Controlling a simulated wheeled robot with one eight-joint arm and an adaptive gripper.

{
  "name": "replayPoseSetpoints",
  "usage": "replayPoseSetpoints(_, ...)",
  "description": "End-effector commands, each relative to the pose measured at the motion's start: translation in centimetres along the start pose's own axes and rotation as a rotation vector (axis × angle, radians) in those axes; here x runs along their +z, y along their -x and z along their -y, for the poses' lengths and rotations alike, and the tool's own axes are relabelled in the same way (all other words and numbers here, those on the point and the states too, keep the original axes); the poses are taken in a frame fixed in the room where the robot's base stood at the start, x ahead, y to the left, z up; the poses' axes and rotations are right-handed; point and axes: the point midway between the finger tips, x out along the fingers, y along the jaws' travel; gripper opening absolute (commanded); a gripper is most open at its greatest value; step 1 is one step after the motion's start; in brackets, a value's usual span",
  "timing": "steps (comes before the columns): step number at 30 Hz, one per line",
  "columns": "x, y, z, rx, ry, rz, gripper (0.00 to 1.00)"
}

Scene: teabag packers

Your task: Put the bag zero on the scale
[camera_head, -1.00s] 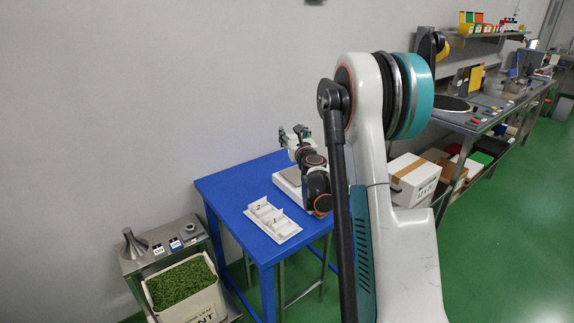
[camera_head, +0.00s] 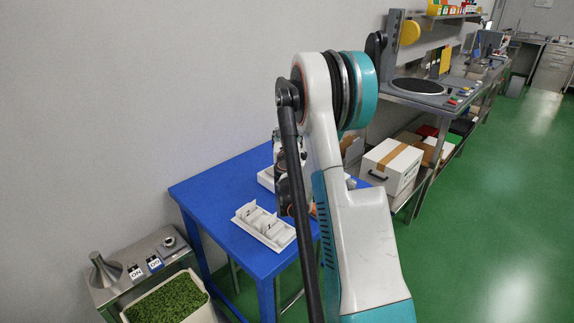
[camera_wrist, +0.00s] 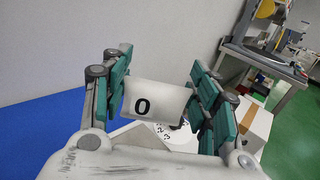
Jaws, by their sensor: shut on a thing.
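My gripper (camera_wrist: 160,103) is shut on bag zero (camera_wrist: 168,97), a white bag with a black "0", held between the teal finger pads in the wrist view. Below and behind the bag is a pale round dial with digits (camera_wrist: 178,138) on a white body, likely the scale, partly hidden by the bag and my gripper. In the head view a white scale edge (camera_head: 265,178) shows on the blue table, mostly hidden by my arm. Bag zero cannot be made out in the head view.
A steel stand with a bin of green leaves (camera_head: 168,302) is at left. A cardboard-taped white box (camera_head: 393,165) and a shelf bench stand at right.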

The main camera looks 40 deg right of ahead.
Motion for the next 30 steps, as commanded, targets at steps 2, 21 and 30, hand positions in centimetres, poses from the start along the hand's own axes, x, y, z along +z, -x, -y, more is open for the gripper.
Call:
replayPoseSetpoints(2,-2.3,0.0,0.0,0.000,0.000,0.000,0.50)
replayPoseSetpoints(21,-9.3,0.0,0.0,0.001,0.000,0.000,0.50)
replayPoseSetpoints(30,-9.4,0.0,0.0,0.001,0.000,0.000,0.50)
